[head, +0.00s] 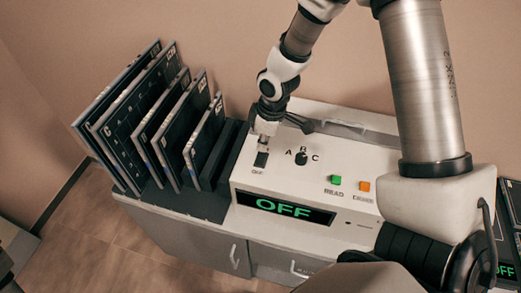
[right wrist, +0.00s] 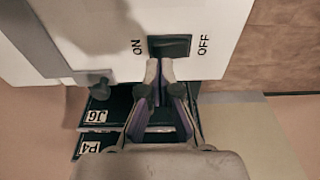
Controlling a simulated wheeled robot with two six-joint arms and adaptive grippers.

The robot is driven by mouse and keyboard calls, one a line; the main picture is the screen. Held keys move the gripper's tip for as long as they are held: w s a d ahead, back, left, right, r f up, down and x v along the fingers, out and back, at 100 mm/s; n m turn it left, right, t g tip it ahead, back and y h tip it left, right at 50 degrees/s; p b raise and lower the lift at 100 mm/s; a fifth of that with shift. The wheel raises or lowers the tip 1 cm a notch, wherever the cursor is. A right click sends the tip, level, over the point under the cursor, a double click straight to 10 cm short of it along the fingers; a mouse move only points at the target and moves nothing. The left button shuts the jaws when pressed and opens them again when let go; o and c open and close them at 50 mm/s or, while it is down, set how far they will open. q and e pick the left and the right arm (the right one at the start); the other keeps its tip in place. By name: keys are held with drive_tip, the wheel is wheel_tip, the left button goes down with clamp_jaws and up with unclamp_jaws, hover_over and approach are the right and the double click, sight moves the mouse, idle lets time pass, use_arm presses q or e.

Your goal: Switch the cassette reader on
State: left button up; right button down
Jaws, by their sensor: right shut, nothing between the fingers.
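The cassette reader (head: 335,190) is a white box on a cabinet. Its front display (head: 282,208) reads OFF in green letters. A black rocker switch (head: 261,159) is on its top panel at the left. In the right wrist view the switch (right wrist: 170,47) lies between the labels ON, on the left, and OFF, on the right. My right gripper (head: 264,140) is shut and empty, its tips pointing down just behind the switch. In the right wrist view its fingertips (right wrist: 160,67) are at the switch's lower edge; I cannot tell whether they touch. My left gripper is not in view.
A black knob (head: 301,159) marked A, B, C, a green button (head: 336,180) and an orange button (head: 363,186) share the panel. Several dark cassettes (head: 150,110) stand in a rack at the left. A second OFF display (head: 504,271) shows at the right edge.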

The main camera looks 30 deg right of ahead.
sight(263, 154)
drive_tip(key=shift+s+r, duration=0.1)
drive_tip(key=shift+s, duration=0.15)
drive_tip(key=shift+w, duration=0.25)
drive_tip(key=shift+s+f, duration=0.15)
drive_tip(key=shift+f, duration=0.05)
drive_tip(key=shift+f+b, duration=0.85)
drive_tip(key=shift+f, duration=0.15)
drive_tip(key=shift+r, duration=0.1)
wheel_tip(263, 154, up, 7)
drive_tip(key=p, duration=0.7)
drive_tip(key=shift+r, duration=0.1)
idle(0.4)
